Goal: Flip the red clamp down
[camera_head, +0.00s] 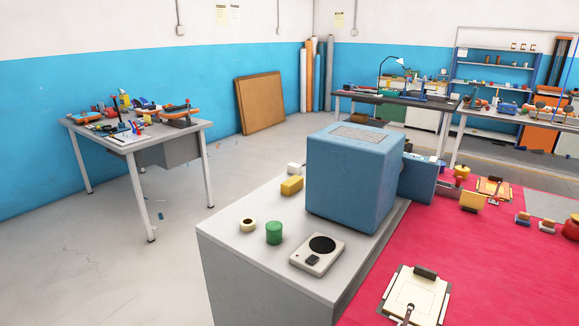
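I cannot make out a red clamp for certain in the head view. A cream board (418,297) lies on the red work surface at the bottom right, with a dark clamp-like piece (425,272) at its far edge. A smaller orange board (493,189) lies farther back on the same surface, with a small dark piece at its top. A red rounded object (571,228) is cut off by the right edge. Neither of my grippers is in view.
A grey cabinet (232,240) carries a big blue box (352,180), a green cylinder (274,233), a tape roll (248,225), a yellow block (291,186) and a scale-like device (317,252). A tool-covered table (190,132) stands at left. Open floor lies between them.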

